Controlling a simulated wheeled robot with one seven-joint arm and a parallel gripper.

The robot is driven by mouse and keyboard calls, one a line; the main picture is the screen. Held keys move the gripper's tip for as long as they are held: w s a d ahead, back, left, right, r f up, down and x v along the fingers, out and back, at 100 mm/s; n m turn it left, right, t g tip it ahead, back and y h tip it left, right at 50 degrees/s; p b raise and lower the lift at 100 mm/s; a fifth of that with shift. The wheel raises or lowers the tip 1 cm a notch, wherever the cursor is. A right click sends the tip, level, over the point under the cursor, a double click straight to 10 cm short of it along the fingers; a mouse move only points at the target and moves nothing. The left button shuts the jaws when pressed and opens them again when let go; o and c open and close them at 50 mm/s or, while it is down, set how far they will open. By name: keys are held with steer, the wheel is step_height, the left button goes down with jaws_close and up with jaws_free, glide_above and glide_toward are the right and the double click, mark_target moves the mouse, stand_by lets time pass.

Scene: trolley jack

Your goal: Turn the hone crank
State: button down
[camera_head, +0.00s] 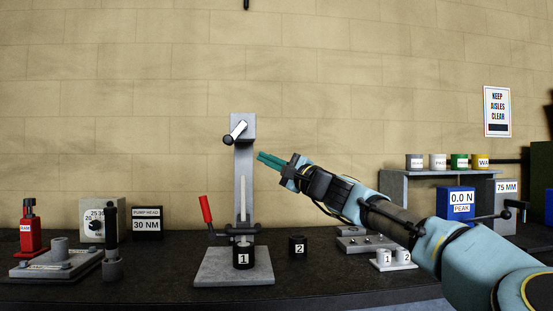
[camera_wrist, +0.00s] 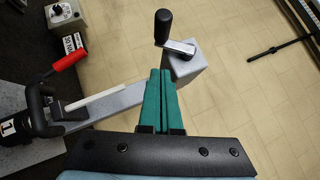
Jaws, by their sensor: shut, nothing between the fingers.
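A crank (camera_head: 238,130) with a pale metal arm and a black grip (camera_head: 228,140) sits at the top of a grey upright stand (camera_head: 243,182). In the wrist view the crank arm (camera_wrist: 180,47) and its black grip (camera_wrist: 163,27) show just beyond my fingertips. My gripper (camera_head: 260,157) has teal fingers, pressed together and empty. It is right of and a little below the crank in the head view, and appears apart from it. In the wrist view the fingertips (camera_wrist: 160,74) overlap the stand's edge near its head block. The gap in depth is hard to judge.
A red lever (camera_head: 205,209) juts from the stand's lower left, above a black cylinder marked 1 (camera_head: 243,256). A black block marked 2 (camera_head: 298,245) stands to the right. Another rod with a black knob (camera_head: 507,203) is at far right. Space around the crank is open.

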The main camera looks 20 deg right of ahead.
mark_target(235, 132)
steer(key=w+a+r+p, duration=0.2)
steer(key=w+a+r, duration=0.1)
steer(key=w+a, duration=0.1)
steer(key=shift+a+p, duration=0.3)
steer(key=shift+a, duration=0.4)
